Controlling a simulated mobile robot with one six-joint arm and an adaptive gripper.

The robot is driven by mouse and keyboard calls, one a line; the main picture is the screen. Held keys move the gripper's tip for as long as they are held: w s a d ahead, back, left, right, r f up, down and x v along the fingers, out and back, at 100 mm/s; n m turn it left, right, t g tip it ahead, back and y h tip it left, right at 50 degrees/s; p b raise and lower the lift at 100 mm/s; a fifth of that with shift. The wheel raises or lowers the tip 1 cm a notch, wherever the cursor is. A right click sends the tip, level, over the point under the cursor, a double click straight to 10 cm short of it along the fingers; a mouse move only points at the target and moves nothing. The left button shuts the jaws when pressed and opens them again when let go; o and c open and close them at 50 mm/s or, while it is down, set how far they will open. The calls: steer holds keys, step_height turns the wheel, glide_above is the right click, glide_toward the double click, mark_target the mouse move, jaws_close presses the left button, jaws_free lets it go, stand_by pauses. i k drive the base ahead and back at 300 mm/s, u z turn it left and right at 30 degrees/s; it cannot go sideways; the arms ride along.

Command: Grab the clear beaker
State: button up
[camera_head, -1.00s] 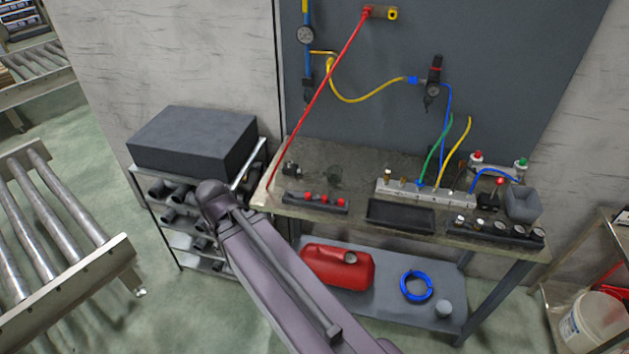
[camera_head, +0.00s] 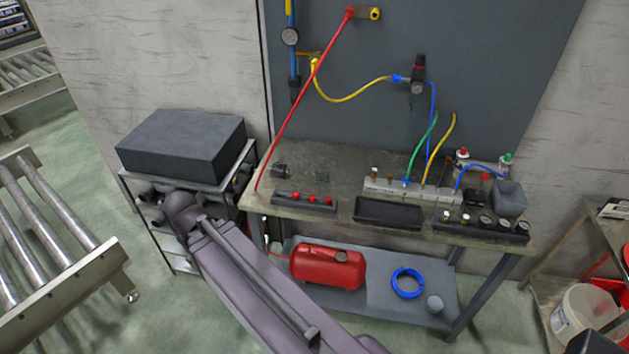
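A faint, see-through greenish shape that may be the clear beaker (camera_head: 323,178) stands on the workbench top (camera_head: 300,158), behind the black block with red knobs (camera_head: 303,200). Its outline is too faint to tell its exact shape or whether it is upright. My arm reaches up from the bottom edge to a rounded joint in front of the shelf rack, left of the bench. My gripper is not in view, so its opening and contents are hidden.
A black tray (camera_head: 388,213), a manifold with hoses (camera_head: 412,192) and a gauge block (camera_head: 480,225) crowd the bench's front and right. A red hose (camera_head: 305,95) slants down to its left end. A red tank (camera_head: 327,266) sits on the lower shelf. A roller conveyor (camera_head: 60,235) stands left.

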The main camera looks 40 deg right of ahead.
mark_target(322, 171)
steer(key=u, duration=0.05)
steer(key=k, duration=1.05)
steer(key=z, duration=1.85)
steer(key=i, duration=1.05)
steer(key=u, duration=0.05)
